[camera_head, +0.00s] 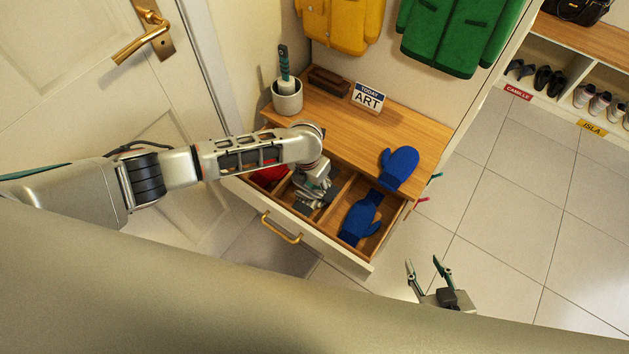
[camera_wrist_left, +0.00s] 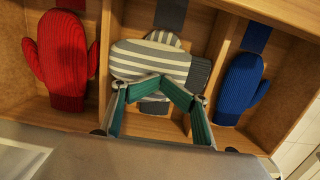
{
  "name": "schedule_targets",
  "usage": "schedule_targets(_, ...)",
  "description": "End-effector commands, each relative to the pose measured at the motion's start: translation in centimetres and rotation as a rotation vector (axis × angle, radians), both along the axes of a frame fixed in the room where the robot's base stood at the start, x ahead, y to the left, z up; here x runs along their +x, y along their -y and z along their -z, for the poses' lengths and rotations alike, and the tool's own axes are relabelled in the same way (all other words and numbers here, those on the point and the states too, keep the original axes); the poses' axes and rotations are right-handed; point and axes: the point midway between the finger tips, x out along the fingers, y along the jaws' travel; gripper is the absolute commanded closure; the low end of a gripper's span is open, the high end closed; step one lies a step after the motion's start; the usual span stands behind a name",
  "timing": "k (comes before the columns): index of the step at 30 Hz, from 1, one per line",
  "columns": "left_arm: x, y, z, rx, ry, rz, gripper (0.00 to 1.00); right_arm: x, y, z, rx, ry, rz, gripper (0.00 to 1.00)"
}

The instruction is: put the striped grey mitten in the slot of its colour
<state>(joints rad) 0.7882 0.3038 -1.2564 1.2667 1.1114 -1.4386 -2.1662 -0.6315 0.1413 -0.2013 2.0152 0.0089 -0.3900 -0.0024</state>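The striped grey mitten (camera_wrist_left: 150,60) lies crosswise at the middle compartment of the open drawer in the left wrist view, its dark cuff to the right. Grey strips (camera_wrist_left: 171,14) mark that compartment. My left gripper (camera_wrist_left: 163,80) has its fingertips drawn together at the mitten's near edge and looks shut on it. In the head view my left gripper (camera_head: 314,194) is down at the middle compartment, and the arm hides much of the mitten. I cannot tell whether the mitten rests on the compartment floor. My right gripper (camera_head: 424,265) is open and empty over the floor.
A red mitten (camera_wrist_left: 63,60) lies in the left compartment and a blue mitten (camera_wrist_left: 237,88) in the right one. Another blue mitten (camera_head: 400,166) is on the cabinet top (camera_head: 345,132). Wooden dividers (camera_head: 337,213) separate the compartments. A pot (camera_head: 287,97) and a sign (camera_head: 368,97) stand behind.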

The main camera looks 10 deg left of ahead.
Motion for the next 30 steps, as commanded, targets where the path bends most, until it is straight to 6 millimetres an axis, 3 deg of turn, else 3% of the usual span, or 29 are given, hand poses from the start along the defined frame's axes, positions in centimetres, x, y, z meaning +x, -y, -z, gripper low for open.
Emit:
schedule_targets(1,-0.2,-0.7,0.5,0.014,-0.005,-0.003,0.76,-0.2,0.0,0.2,0.001,-0.004,-0.001,0.60)
schedule_targets(14,0.0,-0.4,-0.5,0.007,0.002,-0.001,0.76,0.1,0.1,0.0,-0.002,0.002,0.000,0.60)
schedule_targets(30,-1.3,-0.7,-10.1,0.004,0.005,0.000,0.76,0.1,0.1,-0.1,0.000,0.001,0.001,0.60)
